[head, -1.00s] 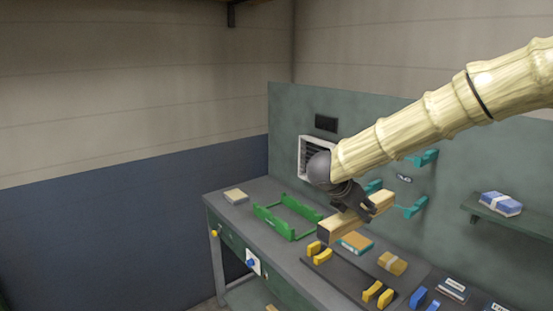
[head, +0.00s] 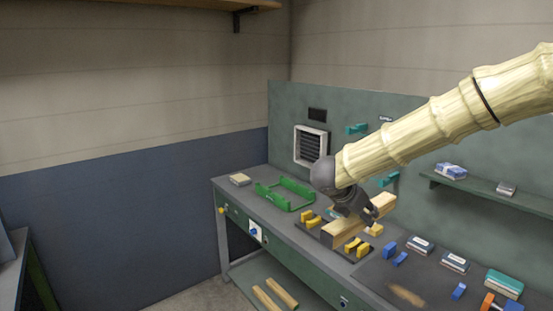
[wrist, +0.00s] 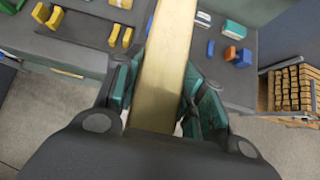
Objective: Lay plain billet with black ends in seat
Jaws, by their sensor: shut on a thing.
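My gripper (head: 354,206) is shut on a plain light-wood billet (head: 345,232), held above the bench. In the wrist view the billet (wrist: 165,75) runs lengthwise between both fingers. I see no black on the parts that show; one end lies beyond the wrist picture and I cannot make out the end faces. Below it on a dark board are two pairs of yellow rests (head: 312,219), the right pair (head: 353,246) just under the billet in the head view. A green cradle (head: 285,194) stands empty farther left. I cannot tell which is the seat.
Blue rests (head: 394,252), small boxes (head: 420,245) and an orange block (head: 488,302) lie along the bench at right. Two wooden bars (head: 268,299) lie on the lower shelf. In the wrist view a crate (wrist: 262,92) of stacked billets stands at right. A wall shelf (head: 480,188) is behind.

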